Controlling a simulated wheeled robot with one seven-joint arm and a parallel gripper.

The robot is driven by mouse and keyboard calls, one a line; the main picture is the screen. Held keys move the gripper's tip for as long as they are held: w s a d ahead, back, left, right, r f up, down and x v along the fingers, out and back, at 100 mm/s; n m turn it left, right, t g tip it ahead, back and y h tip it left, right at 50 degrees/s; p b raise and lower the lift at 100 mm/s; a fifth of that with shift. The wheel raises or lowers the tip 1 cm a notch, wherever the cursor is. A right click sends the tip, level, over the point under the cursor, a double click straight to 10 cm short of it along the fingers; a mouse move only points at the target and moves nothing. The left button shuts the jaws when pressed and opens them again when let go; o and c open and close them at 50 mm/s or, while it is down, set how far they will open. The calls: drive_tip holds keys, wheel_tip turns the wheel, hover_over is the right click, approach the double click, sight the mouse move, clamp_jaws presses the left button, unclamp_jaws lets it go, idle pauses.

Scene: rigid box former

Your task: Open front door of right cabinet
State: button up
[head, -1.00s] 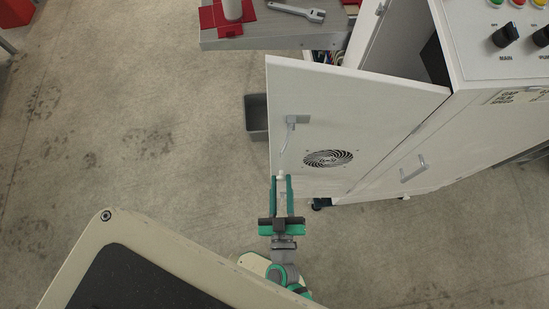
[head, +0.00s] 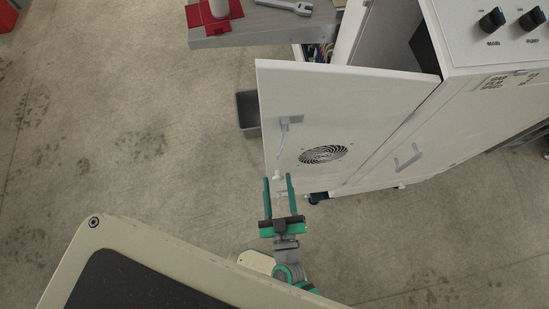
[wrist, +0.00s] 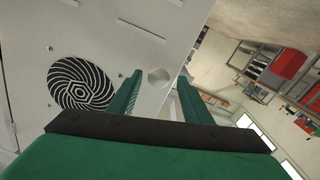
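The white cabinet (head: 455,120) stands at the right. Its front door (head: 345,95) with a round fan grille (head: 323,154) is swung wide open toward the left, showing the dark inside. The door's lever handle (head: 284,141) hangs down near its free edge. My gripper (head: 278,181) is at the lower end of this handle. Its green fingers are apart, one on each side of the handle's pale tip. In the wrist view the round handle tip (wrist: 159,77) shows between the spread fingers, and the fan grille (wrist: 81,83) is at the left.
A second cabinet door with a handle (head: 409,158) is closed. A grey table edge (head: 265,27) with a red fixture (head: 215,15) and a wrench lies at the top. A grey bin (head: 248,113) stands behind the open door. The floor at left is clear.

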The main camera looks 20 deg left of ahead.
drive_tip(key=shift+s+d, duration=0.1)
drive_tip(key=v, duration=1)
drive_tip(key=shift+s, duration=0.25)
